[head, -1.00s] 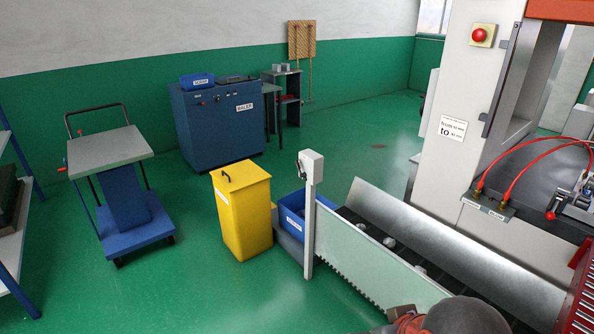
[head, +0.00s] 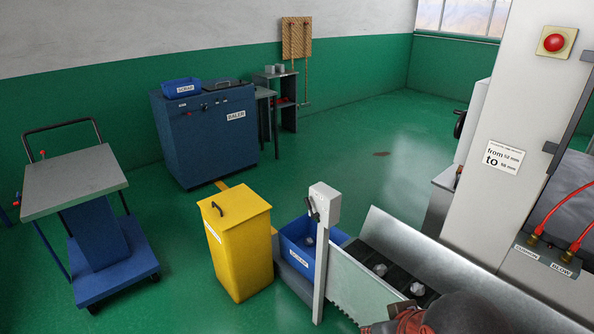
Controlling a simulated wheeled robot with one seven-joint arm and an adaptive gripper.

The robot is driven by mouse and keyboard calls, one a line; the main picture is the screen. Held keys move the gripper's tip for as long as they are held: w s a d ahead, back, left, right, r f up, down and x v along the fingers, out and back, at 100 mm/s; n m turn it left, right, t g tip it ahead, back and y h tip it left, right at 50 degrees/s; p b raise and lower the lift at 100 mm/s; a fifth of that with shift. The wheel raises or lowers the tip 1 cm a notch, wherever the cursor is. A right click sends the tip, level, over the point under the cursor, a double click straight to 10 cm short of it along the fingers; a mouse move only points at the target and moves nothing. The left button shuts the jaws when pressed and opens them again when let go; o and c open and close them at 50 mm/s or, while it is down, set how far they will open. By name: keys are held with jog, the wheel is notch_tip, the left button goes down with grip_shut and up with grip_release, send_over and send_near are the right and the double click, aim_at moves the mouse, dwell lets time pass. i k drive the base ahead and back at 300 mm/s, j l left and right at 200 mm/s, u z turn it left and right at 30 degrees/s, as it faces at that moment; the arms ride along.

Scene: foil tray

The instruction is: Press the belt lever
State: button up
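A slim grey post with a box-shaped head (head: 325,204) stands at the near end of the conveyor in the head view. A small black lever (head: 311,209) sits on the left face of that head. It looks upright or slightly tilted, but is too small to tell exactly. The conveyor belt (head: 398,289) is dark, with several pale crumpled lumps on it. My arm (head: 465,315) shows as a dark rounded part at the bottom edge, right of the post and apart from it.
A blue scrap bin (head: 296,262) stands at the belt's end, behind the post. A yellow lidded bin (head: 238,245) stands left of it. A blue cart (head: 95,210) is farther left, and a blue baler (head: 205,135) is behind. Green floor (head: 190,315) is open at front left.

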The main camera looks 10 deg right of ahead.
aim_at(313, 217)
jog(key=i+j, duration=0.15)
jog(key=i, duration=0.5)
jog(key=i+j+z, duration=0.1)
jog(key=i, duration=0.5)
jog(key=i+j, duration=0.2)
jog(key=i, duration=0.45)
